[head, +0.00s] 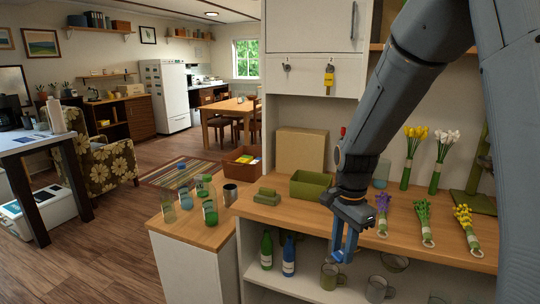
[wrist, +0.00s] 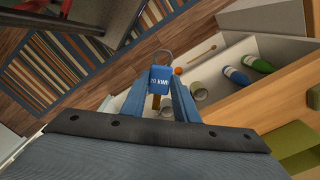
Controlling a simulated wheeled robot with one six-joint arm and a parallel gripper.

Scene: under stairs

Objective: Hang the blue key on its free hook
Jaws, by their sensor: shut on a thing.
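My gripper (head: 344,252) points down in front of the wooden counter edge in the head view. In the wrist view my gripper (wrist: 160,88) is shut on the blue key (wrist: 160,79), which has a blue head with white lettering. A thin ring stands beyond its head, and a brass-coloured part shows below it. I cannot make out the key apart from the blue fingers in the head view. A yellow key (head: 329,78) hangs on the white panel under the cupboard. A small dark hook or fitting (head: 287,67) is left of it; whether it is empty is too small to tell.
Bottles and mugs stand on the shelf below. My arm hides part of the wall.

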